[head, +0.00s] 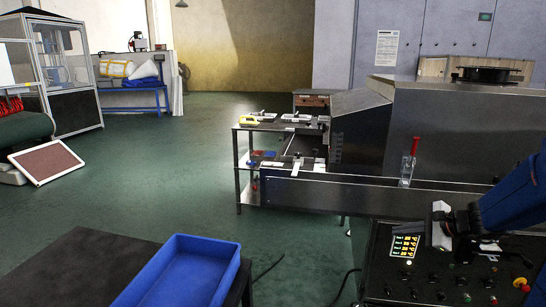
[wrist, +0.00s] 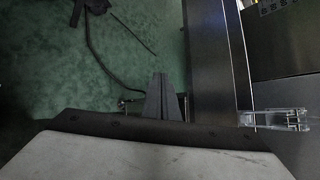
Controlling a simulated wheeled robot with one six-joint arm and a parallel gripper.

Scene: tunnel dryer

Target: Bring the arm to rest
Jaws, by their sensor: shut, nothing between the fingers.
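My gripper (wrist: 164,97) shows in the wrist view with its dark fingers together and nothing between them. The floor lies beyond its fingertips. In the head view my blue arm (head: 515,200) reaches in from the right edge. Its wrist end with a pale block (head: 441,222) is over the black control panel (head: 390,278); the fingertips are hard to make out there. My gripper holds nothing.
The dryer's steel side rail (head: 350,190) runs beside the panel, with a clear upright piece and red handle (head: 408,165) close to my arm. A blue tray (head: 185,270) sits on a dark table (head: 60,265). Green floor between is open, with cables (wrist: 92,45) on it.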

